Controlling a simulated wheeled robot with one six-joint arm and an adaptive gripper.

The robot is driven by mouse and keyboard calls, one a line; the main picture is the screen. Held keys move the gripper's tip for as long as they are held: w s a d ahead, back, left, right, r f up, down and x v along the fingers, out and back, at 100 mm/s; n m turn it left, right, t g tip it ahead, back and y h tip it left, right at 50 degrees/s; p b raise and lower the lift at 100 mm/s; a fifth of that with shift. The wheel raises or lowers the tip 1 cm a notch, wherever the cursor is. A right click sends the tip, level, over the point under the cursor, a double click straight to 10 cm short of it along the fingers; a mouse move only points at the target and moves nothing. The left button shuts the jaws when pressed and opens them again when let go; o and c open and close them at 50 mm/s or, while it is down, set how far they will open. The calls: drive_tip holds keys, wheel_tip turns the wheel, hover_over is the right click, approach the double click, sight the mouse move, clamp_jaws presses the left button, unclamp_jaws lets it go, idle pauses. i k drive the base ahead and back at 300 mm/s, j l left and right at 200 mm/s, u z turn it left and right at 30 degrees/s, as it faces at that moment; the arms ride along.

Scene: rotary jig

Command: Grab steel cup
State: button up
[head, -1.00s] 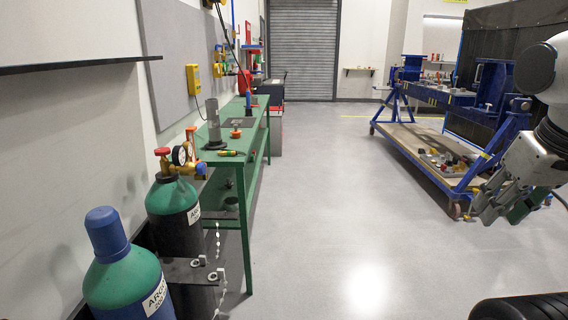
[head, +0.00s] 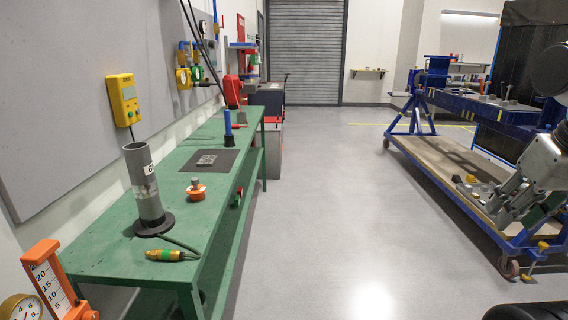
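I cannot make out a steel cup for certain in the head view. A tall grey metal tube (head: 146,185) stands upright in a dark round base on the green bench (head: 100,250), at the left. Small metal and dark pieces (head: 478,190) lie on the lower deck of the blue cart, too small to tell apart. My gripper (head: 508,208) is at the right edge, in front of the cart and far from the bench. Its fingers are seen from the side and overlap the cart, so their opening is unclear.
The blue cart (head: 430,170) stands at the right. The grey floor (head: 350,220) between them is clear.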

sight(240, 116)
drive_tip(key=i, duration=2.3)
drive_tip(key=i+l+u, duration=0.1)
drive_tip(key=i+u, duration=0.15)
drive_tip(key=i, duration=0.3)
drive_tip(key=i+l+u, duration=0.2)
drive_tip(key=i, duration=0.3)
drive_tip(key=i+l+u, duration=0.25)
drive_tip(key=i, duration=0.3)
drive_tip(key=i+l+u, duration=0.6)
drive_tip(key=i+l, duration=0.15)
drive_tip(key=i, duration=0.05)
